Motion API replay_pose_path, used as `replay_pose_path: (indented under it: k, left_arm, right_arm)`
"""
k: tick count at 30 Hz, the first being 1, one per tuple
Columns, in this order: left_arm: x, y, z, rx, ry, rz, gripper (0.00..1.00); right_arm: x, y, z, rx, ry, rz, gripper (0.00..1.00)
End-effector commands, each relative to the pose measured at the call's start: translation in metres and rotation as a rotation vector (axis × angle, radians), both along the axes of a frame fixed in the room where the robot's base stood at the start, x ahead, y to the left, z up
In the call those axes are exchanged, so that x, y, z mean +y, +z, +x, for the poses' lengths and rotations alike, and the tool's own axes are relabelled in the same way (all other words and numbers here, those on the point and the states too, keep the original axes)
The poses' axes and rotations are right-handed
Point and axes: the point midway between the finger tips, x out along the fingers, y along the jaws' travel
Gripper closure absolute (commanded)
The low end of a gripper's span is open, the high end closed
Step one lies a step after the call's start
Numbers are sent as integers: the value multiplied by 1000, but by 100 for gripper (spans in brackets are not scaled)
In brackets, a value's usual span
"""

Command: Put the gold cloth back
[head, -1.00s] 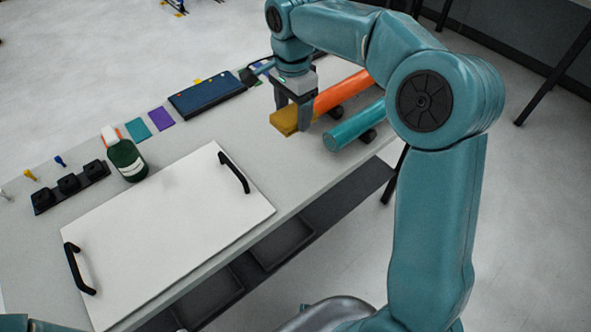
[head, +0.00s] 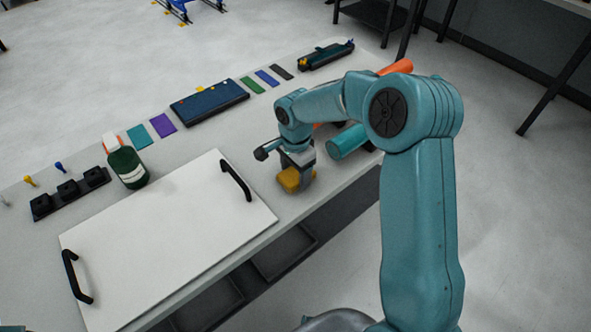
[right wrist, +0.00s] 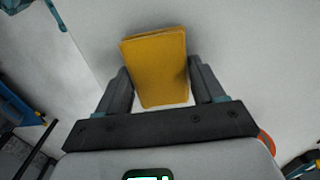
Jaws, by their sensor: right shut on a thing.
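The gold cloth (head: 289,181) is a folded yellow block between the fingers of my right gripper (head: 296,178). It is over the table (head: 225,135), just right of the white panel's handle; I cannot tell whether it touches the tabletop. In the right wrist view the cloth (right wrist: 157,66) sits between the two dark fingers of my right gripper (right wrist: 160,88), which is shut on it.
A white panel (head: 165,240) with two black handles lies left of the cloth. A teal roll (head: 348,141) and an orange roll (head: 396,68) lie behind my right arm. A green bottle (head: 127,168), coloured swatches and a blue case (head: 209,101) line the far side.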

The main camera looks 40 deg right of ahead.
Motion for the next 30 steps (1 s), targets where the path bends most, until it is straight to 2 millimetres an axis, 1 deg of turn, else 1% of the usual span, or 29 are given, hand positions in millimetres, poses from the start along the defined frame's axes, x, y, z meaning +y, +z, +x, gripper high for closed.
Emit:
replay_pose_path:
  k: [5, 9, 10, 11, 12, 20, 23, 26, 30]
  left_arm:
    - [0, 0, 0, 0, 0, 0, 57]
    - [0, -5, 0, 0, 0, 0, 57]
    - [0, -4, 0, 0, 0, 0, 57]
    - [0, -3, 0, 0, 0, 0, 57]
    - [0, -3, 0, 0, 0, 0, 57]
    - [0, -2, 0, 0, 0, 0, 57]
    - [0, 2, 0, 0, 0, 0, 57]
    - [0, 0, 0, 0, 0, 0, 57]
    - [0, 0, 0, 0, 0, 0, 57]
  right_arm:
    - [0, 1, 0, -1, 0, 0, 60]
    - [0, -4, 0, -1, 0, 0, 60]
    - [0, -2, 0, -1, 0, -1, 22]
    - [0, -2, 0, -1, 0, -1, 12]
    - [0, -2, 0, -1, 0, 0, 6]
    - [0, -1, 0, -1, 0, 0, 6]
    - [0, 5, 1, -2, 0, -1, 6]
    - [0, 20, 2, -6, 0, -2, 6]
    - [0, 54, 2, -8, 0, -1, 6]
